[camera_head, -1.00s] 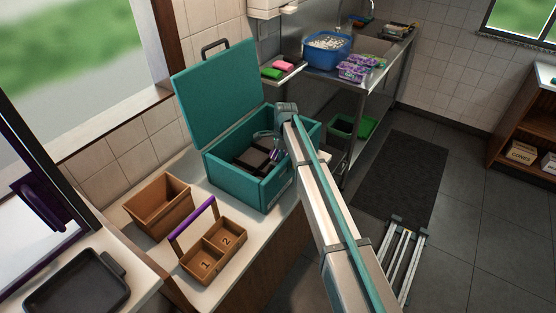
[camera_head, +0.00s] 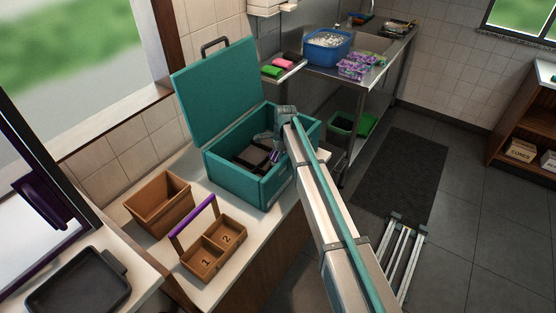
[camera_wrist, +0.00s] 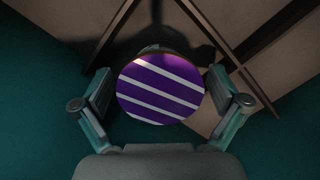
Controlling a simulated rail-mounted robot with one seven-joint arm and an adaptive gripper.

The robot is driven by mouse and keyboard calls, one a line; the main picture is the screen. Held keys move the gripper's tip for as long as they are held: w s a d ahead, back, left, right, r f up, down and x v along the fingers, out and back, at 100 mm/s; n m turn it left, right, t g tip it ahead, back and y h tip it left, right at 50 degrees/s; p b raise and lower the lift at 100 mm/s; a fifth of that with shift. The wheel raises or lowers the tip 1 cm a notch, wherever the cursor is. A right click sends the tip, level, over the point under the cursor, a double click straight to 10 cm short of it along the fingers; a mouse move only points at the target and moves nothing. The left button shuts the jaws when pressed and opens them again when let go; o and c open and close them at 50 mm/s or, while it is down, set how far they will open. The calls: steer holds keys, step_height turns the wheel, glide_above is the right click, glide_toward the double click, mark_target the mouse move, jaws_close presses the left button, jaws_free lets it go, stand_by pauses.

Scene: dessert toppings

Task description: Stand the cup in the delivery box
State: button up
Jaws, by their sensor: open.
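The cup (camera_wrist: 160,88) shows in the wrist view from above as a round purple top with white diagonal stripes. It stands inside the teal delivery box (camera_head: 238,183), beside brown divider panels. In the head view only a small purple patch of it (camera_head: 274,156) shows under my gripper. My gripper (camera_wrist: 161,100) is open, with one finger on each side of the cup, and small gaps seem to show at both sides. The cup's lower body is hidden in the wrist view. The box lid (camera_head: 218,92) is raised.
On the counter, left of the box, are a brown bin (camera_head: 159,204) and a two-part caddy (camera_head: 213,252) with a purple handle. A dark tray (camera_head: 78,284) lies at the lower left. The steel sink table (camera_head: 375,62) stands behind the box.

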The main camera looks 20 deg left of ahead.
steer(key=r+b, duration=0.1)
steer(key=r, duration=0.2)
steer(key=r+b, duration=0.1)
steer(key=r, duration=0.3)
steer(key=d+r+b, duration=0.1)
steer(key=r+b, duration=0.1)
steer(key=r, duration=0.2)
steer(key=shift+w+d, duration=0.1)
steer(key=shift+w, duration=0.3)
steer(key=shift+r, duration=0.6)
